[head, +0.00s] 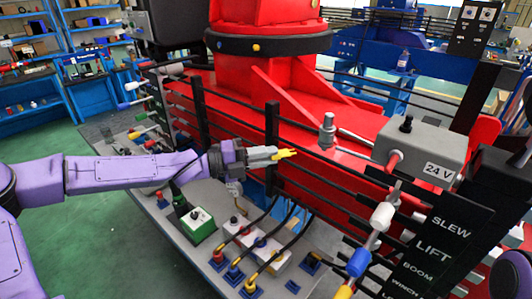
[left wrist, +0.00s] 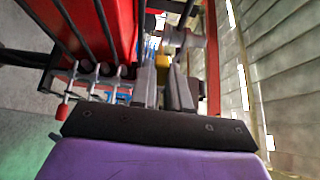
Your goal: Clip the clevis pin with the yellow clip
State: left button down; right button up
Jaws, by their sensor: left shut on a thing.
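My left gripper (head: 272,155) reaches in from the left, in front of the red crane base, and is shut on the yellow clip (head: 288,153). The clip sticks out past the fingertips, pointing right. In the left wrist view, the clip (left wrist: 163,62) shows beyond the fingers (left wrist: 165,88). A grey upright pin-like part (head: 328,130), perhaps the clevis pin, stands to the right of the clip, with a visible gap between them. A grey cylindrical part (left wrist: 185,38) shows ahead in the left wrist view. My right gripper is out of view.
Black rails and posts (head: 272,140) run close around the gripper. Below is a grey panel with a green box (head: 196,220) and several cables. A grey 24 V box (head: 420,148) and a black lever-label panel (head: 440,245) stand to the right.

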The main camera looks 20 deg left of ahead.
aim_at(289, 151)
pick_arm(q)
jog(key=b+x, duration=0.2)
jog(key=b, duration=0.1)
jog(key=shift+w+d+f, duration=0.15)
jog(key=shift+w+f, duration=0.1)
jog(key=shift+b+x, duration=0.35)
jog(key=shift+x, duration=0.5)
jog(key=shift+w+d+r+b, duration=0.15)
jog(key=shift+w+d+b, duration=0.2)
jog(key=shift+d, duration=0.2)
jog(key=shift+w+d+r, duration=0.1)
jog(key=shift+w+d, duration=0.05)
jog(key=shift+w+d, duration=0.2)
jog(key=shift+d, duration=0.1)
jog(key=shift+b+x, duration=0.55)
jog(key=shift+x, duration=0.65)
